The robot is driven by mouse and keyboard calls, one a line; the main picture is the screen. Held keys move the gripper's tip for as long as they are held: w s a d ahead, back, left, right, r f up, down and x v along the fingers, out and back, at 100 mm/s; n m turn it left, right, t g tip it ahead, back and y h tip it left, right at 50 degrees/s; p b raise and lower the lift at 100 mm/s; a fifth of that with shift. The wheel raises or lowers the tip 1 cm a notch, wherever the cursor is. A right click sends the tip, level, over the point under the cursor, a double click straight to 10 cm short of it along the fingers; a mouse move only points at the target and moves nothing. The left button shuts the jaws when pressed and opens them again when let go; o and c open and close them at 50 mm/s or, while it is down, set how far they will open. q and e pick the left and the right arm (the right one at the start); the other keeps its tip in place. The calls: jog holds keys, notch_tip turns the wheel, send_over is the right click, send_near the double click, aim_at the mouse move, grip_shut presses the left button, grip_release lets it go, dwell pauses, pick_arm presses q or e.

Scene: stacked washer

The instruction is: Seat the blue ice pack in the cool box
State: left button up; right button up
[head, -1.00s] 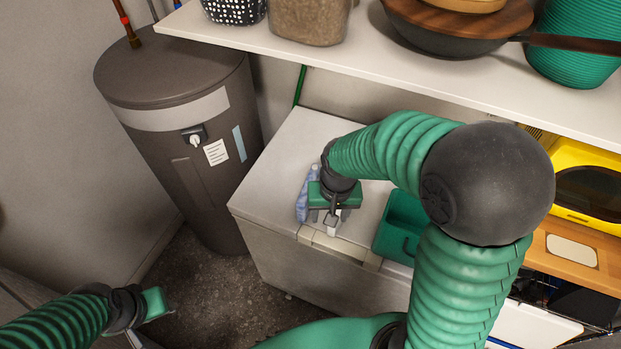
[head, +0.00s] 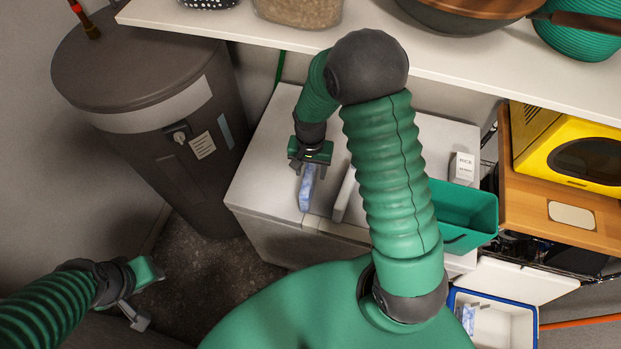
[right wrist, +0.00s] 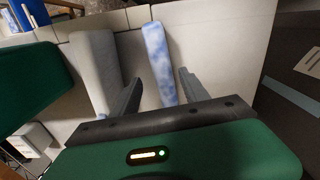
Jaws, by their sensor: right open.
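The blue ice pack (head: 306,190), mottled blue and white, stands as a narrow slab on the white chest top (head: 268,165). My right gripper (head: 311,165) is just behind its far end. In the right wrist view the blue ice pack (right wrist: 157,62) lies between the open fingers (right wrist: 160,82), with gaps on both sides. The cool box (head: 533,335), white inside with a blue rim, is at the bottom right, with a blue-and-white pack and a pale item in it. My left gripper (head: 150,292) is at the lower left, away from these; its jaw state is unclear.
A plain pale slab (head: 345,195) stands close right of the ice pack; it also shows in the right wrist view (right wrist: 94,62). A teal bin (head: 465,212) and a small white carton (head: 462,167) are further right. A shelf (head: 290,38) overhangs the back.

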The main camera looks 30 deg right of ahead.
jog(key=shift+w+a+f, duration=0.1)
jog(key=shift+w+f, duration=0.25)
jog(key=shift+f, duration=0.25)
jog(key=shift+w+a+f, duration=0.1)
jog(key=shift+w+f, duration=0.25)
jog(key=shift+f, duration=0.2)
jog(key=f, duration=0.1)
jog(key=f+p, duration=0.1)
jog(key=s+f+p, duration=0.1)
jog(key=f, duration=0.1)
jog(key=shift+d, duration=0.25)
jog(key=shift+w+d+f, duration=0.2)
jog(key=shift+w+f, duration=0.05)
jog(key=shift+f, duration=0.05)
jog(key=shift+w+a, duration=0.1)
jog(key=shift+w, duration=0.05)
jog(key=c, duration=0.4)
jog(key=shift+a+r, duration=0.15)
jog(key=shift+a, duration=0.05)
grip_shut()
pick_arm(q)
jog(key=shift+w+a+r, duration=0.15)
jog(key=shift+w+r, duration=0.05)
jog(key=shift+r, duration=0.25)
jog(key=shift+w+a+r, duration=0.1)
jog(key=shift+w+r, duration=0.1)
jog(key=shift+r, duration=0.25)
